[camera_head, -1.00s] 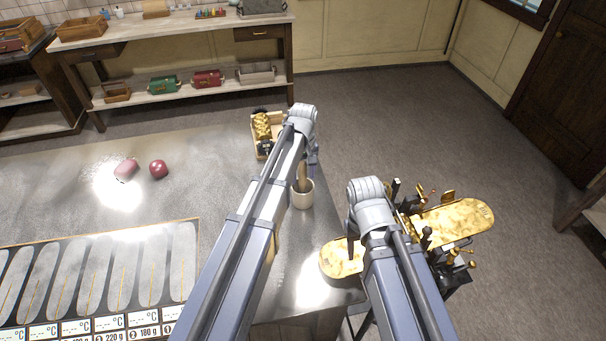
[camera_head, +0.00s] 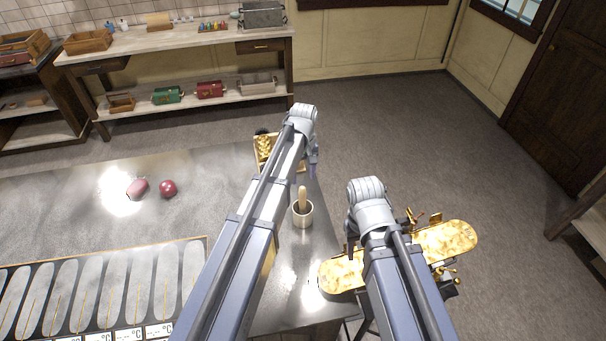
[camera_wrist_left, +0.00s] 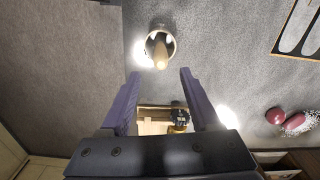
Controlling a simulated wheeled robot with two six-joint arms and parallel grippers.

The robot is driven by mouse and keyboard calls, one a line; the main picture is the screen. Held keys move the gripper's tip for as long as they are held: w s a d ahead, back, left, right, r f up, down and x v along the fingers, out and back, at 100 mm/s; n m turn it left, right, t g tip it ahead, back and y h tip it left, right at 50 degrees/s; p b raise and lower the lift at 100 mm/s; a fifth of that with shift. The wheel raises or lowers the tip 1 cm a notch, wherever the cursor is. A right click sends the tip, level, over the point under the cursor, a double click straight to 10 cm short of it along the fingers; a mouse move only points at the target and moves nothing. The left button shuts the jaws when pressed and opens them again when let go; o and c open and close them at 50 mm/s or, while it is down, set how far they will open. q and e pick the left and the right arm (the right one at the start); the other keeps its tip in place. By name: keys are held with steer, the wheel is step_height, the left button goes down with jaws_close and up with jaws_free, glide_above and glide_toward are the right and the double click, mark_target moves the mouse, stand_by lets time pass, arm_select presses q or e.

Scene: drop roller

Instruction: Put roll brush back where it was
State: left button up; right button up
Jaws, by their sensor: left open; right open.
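A light cup (camera_head: 302,218) stands on the grey table near its right edge, with a wooden handle (camera_head: 302,197) sticking up from it. The cup (camera_wrist_left: 153,35) and handle (camera_wrist_left: 159,55) also show in the left wrist view, beyond my fingertips. I cannot tell if this handle is the roll brush's. A wooden tray (camera_head: 273,160) holding a gold item (camera_head: 263,145) sits behind the cup, partly hidden by my left arm. My left gripper (camera_head: 313,165) is open and empty above the table; it also shows in the left wrist view (camera_wrist_left: 160,75). My right gripper (camera_head: 350,240) is mostly hidden by its arm.
A gold-patterned board (camera_head: 452,240) lies on a stand at the table's right edge, partly behind my right arm. Two red objects, one a round one (camera_head: 168,188), lie on the left of the table. A panel with oval slots (camera_head: 130,280) is in front. A shelf bench (camera_head: 170,48) stands behind.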

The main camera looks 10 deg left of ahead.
arm_select(q)
steer(key=shift+r, duration=0.4)
steer(key=s+d+m, duration=0.3)
steer(key=s+m, duration=0.2)
steer(key=s, duration=0.6)
steer(key=s+d+m+y, duration=0.1)
steer(key=s+d+m, duration=0.3)
steer(key=s, duration=0.8)
steer(key=shift+s+d+m, duration=0.15)
steer(key=shift+s+m, duration=0.15)
steer(key=shift+m, duration=0.3)
arm_select(e)
steer(key=shift+r, duration=0.3)
arm_select(q)
steer(key=shift+s, duration=0.1)
arm_select(e)
steer(key=shift+s, duration=0.1)
